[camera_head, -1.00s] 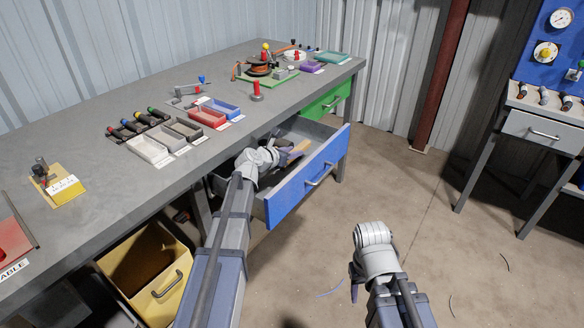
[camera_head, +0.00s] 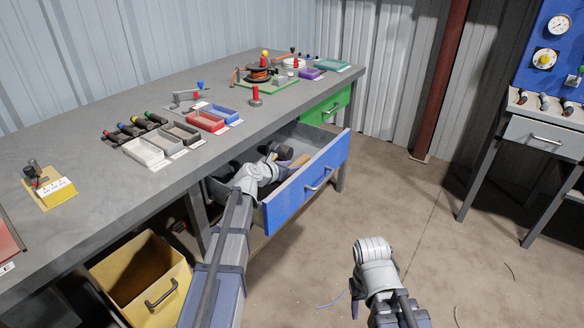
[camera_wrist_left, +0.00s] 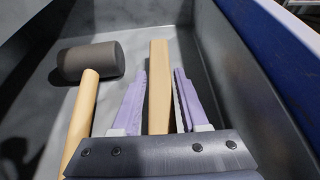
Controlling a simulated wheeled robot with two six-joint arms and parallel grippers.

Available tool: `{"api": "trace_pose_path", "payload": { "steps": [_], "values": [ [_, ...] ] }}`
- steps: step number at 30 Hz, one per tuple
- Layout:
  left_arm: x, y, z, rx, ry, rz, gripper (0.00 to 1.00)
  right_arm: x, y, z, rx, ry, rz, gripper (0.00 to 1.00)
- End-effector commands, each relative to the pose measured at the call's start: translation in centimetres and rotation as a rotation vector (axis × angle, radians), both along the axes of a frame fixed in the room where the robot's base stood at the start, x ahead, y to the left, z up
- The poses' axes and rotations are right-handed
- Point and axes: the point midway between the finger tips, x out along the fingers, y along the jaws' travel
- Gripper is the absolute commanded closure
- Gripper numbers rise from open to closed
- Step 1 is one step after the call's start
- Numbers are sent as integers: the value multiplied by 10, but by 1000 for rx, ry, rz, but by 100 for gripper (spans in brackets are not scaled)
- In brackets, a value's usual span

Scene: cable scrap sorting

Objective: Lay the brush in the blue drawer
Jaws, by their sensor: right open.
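The blue drawer (camera_head: 308,187) under the bench is pulled open. In the left wrist view, a wooden handle (camera_wrist_left: 159,85), apparently the brush's, lies on the drawer floor; its other end is hidden behind my gripper. My left gripper (camera_wrist_left: 160,88) is inside the drawer, its purple fingers open on either side of the handle with a small gap on both sides. The handle also shows in the head view (camera_head: 299,161). My right gripper (camera_head: 355,290) hangs over the floor in front of the drawer, away from it, open, with its fingers mostly hidden.
A mallet with a dark head (camera_wrist_left: 91,60) and wooden handle lies left of the brush handle in the drawer. The drawer wall (camera_wrist_left: 275,75) rises close on the right. A green drawer (camera_head: 327,104) is shut. A yellow bin (camera_head: 140,280) stands below the bench.

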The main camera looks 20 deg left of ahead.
Motion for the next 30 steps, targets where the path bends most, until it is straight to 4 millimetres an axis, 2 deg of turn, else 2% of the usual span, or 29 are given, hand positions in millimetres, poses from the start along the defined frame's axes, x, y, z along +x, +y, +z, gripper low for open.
{"api": "trace_pose_path", "payload": {
  "steps": [1,5,15,30],
  "values": [
    [0,0,0,0,0,0,50,0,0,0,0,0,0,50],
    [0,0,0,0,0,0,36,0,0,0,0,0,0,50],
    [-1,0,7,0,0,0,36,0,0,7,1,0,0,50],
    [-85,29,43,-1,0,1,36,0,0,43,2,1,-1,50]
  ]
}}
